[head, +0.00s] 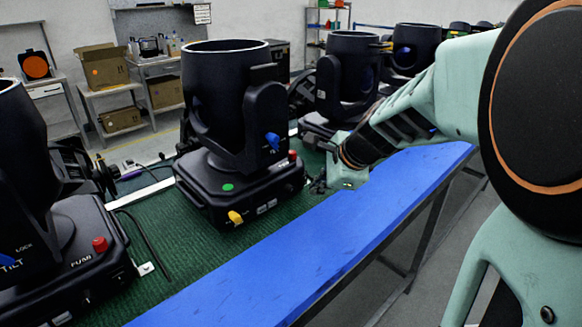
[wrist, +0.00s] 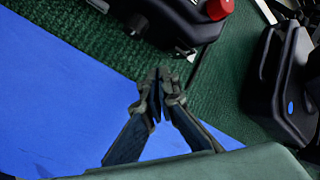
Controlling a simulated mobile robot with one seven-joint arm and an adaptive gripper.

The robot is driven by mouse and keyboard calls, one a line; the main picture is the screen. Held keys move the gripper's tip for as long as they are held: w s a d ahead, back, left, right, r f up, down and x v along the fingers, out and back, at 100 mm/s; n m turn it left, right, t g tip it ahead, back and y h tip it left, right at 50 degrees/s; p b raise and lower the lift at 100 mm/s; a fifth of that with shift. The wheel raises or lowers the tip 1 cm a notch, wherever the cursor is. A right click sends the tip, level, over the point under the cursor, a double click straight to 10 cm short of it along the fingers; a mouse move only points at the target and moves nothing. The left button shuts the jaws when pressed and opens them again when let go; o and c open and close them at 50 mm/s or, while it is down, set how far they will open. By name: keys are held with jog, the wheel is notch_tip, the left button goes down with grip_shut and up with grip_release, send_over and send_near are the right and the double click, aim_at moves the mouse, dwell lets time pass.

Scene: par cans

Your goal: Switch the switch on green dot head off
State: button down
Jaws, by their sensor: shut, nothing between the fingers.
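The green dot head is a black moving-head light (head: 225,95) whose base bears a green dot (head: 228,187). A red knob (head: 292,155) sits at the base's right corner, and a yellow plug (head: 235,217) on its front. I cannot make out which way a switch is set. My gripper (head: 318,186) is shut and empty, just right of this base and apart from it. In the wrist view, my fingertips (wrist: 161,75) meet over the green mat, below a black base with a red knob (wrist: 219,8). The green dot does not show there.
Another light with a red knob (head: 100,244) stands at left; more stand behind. A base with a blue dot (wrist: 290,107) is at right in the wrist view. A blue strip (head: 300,270) runs clear along the front of the green mat (head: 165,235).

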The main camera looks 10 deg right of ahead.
jog(key=shift+s+d+r+b, duration=0.25)
jog(key=shift+s+d, duration=0.5)
jog(key=shift+s, duration=0.25)
jog(key=shift+s+d+r+b, duration=0.2)
jog(key=shift+s+d, duration=0.5)
jog(key=shift+s, duration=0.25)
